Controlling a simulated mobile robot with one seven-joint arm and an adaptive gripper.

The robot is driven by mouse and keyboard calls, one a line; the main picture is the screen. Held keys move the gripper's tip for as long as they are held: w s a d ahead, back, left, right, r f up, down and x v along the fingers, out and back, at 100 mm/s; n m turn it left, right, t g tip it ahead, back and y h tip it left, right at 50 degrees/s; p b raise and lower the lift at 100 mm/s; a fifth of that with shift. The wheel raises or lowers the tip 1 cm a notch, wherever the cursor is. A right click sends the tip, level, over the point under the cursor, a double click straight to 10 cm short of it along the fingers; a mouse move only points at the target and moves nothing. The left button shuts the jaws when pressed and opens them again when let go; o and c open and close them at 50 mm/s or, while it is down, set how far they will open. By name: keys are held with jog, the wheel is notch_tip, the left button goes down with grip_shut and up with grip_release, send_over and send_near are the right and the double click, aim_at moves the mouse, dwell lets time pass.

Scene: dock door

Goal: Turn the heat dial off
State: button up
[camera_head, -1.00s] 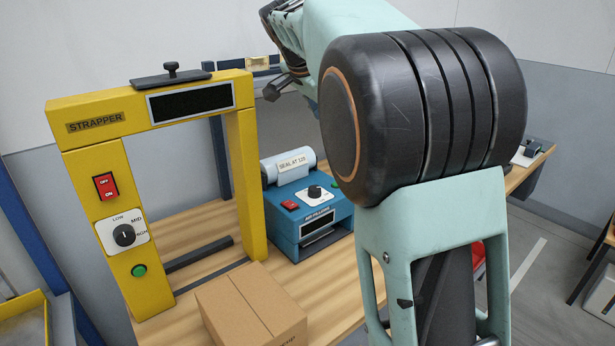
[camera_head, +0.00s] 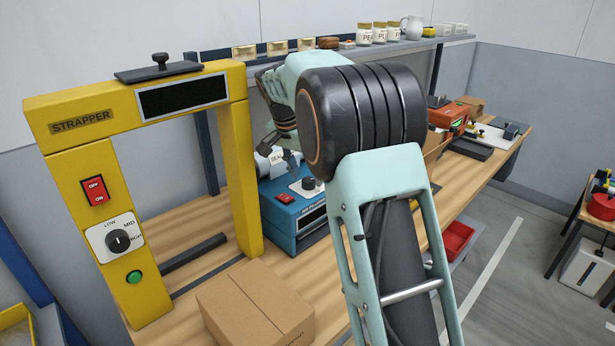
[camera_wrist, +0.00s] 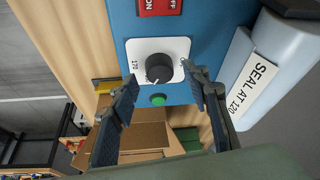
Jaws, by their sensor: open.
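The blue machine (camera_head: 278,210) stands on the wooden bench, right of the yellow strapper. Its black dial (camera_wrist: 159,68) sits on a white plate (camera_wrist: 176,45) marked 170 at one side in the wrist view. The dial also shows beside my arm in the head view (camera_head: 309,183). My gripper (camera_wrist: 161,79) is open, its two fingers spread to either side of the dial, apparently above it and not visibly touching. A red on/off switch (camera_wrist: 160,7) and a green button (camera_wrist: 158,100) flank the dial.
The yellow strapper (camera_head: 75,160) has its own LOW/MID dial (camera_head: 118,240). A cardboard box (camera_head: 255,305) stands in front of the blue machine. A roll labelled SEAL AT 120 (camera_wrist: 262,75) lies close beside my gripper. A shelf (camera_head: 405,45) runs behind.

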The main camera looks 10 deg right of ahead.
jog(key=shift+x, duration=0.75)
jog(key=c, duration=1.1)
